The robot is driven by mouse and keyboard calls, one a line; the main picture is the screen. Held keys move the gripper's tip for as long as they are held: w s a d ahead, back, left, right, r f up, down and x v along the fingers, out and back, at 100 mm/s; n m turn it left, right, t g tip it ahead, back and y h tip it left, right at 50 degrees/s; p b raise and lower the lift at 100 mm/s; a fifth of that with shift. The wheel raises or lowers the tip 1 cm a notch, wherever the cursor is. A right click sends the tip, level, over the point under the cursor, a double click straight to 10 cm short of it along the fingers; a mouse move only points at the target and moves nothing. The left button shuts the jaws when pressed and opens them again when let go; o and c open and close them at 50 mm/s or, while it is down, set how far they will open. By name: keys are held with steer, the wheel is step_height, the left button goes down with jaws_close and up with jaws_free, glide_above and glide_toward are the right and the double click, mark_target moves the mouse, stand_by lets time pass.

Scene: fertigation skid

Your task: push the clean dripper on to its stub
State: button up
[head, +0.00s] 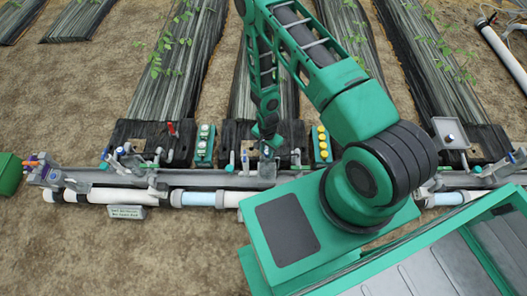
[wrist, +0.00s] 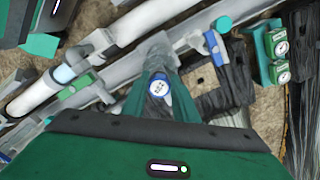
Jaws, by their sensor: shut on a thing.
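My gripper (head: 268,143) is low over the middle of the pipe row in the head view, too small there to show its jaws. In the wrist view my gripper (wrist: 158,100) is shut on a small round piece with a white marked face and a blue rim (wrist: 159,87), which appears to be the dripper. The dripper sits between the green fingers, face toward the wrist camera, above or against the grey rail. The stub cannot be made out; the fingers and dripper cover the spot below. Whether they touch cannot be told.
A green holder with white round pieces (head: 205,144) stands left of my gripper, and one with yellow pieces (head: 322,146) stands right. A long white pipe (head: 108,195) runs in front. Black-covered beds lie behind.

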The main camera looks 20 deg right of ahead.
steer(key=o, duration=1.1)
steer(key=shift+f, duration=0.1)
steer(key=shift+c, duration=0.2)
step_height(320, 180, up, 9)
steer(key=shift+s, duration=0.15)
